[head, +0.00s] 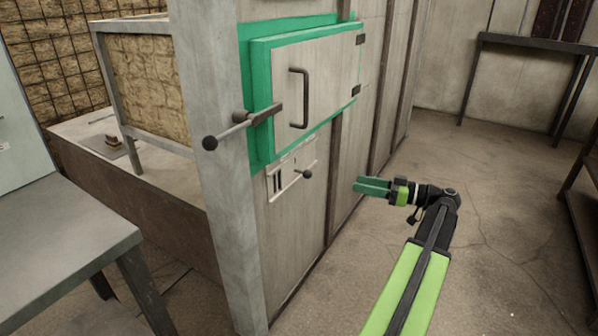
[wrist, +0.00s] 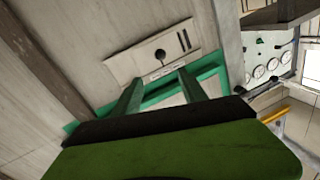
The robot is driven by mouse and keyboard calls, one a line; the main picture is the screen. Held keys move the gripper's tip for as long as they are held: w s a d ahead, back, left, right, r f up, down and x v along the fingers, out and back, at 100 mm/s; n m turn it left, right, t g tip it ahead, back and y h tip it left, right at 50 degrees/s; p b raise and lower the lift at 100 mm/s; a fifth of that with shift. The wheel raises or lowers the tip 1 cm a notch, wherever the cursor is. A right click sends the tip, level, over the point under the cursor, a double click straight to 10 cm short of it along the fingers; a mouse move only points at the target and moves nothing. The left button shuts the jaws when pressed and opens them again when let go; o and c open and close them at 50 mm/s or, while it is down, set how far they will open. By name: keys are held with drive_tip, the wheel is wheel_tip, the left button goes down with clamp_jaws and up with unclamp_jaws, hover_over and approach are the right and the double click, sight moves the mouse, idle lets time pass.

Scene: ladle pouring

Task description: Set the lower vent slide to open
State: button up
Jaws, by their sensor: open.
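The lower vent slide (head: 291,172) is a pale plate on the grey panel, below the green-framed door (head: 317,84). It has a dark round knob (head: 307,174) and dark slots at its left side. In the wrist view the vent slide (wrist: 150,57) appears turned over, with its knob (wrist: 160,55) ahead of the fingers and dark slots to the right. My gripper (head: 357,186) is open and empty, to the right of the knob and apart from it. In the wrist view my gripper (wrist: 157,84) shows two green fingers spread apart.
A latch lever with a ball end (head: 211,143) sticks out left of the door. A grey table (head: 60,235) stands at the left. The floor right of the panel is clear.

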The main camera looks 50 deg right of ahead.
sight(307, 173)
drive_tip(key=x, duration=1.8)
drive_tip(key=shift+c, duration=0.4)
clamp_jaws()
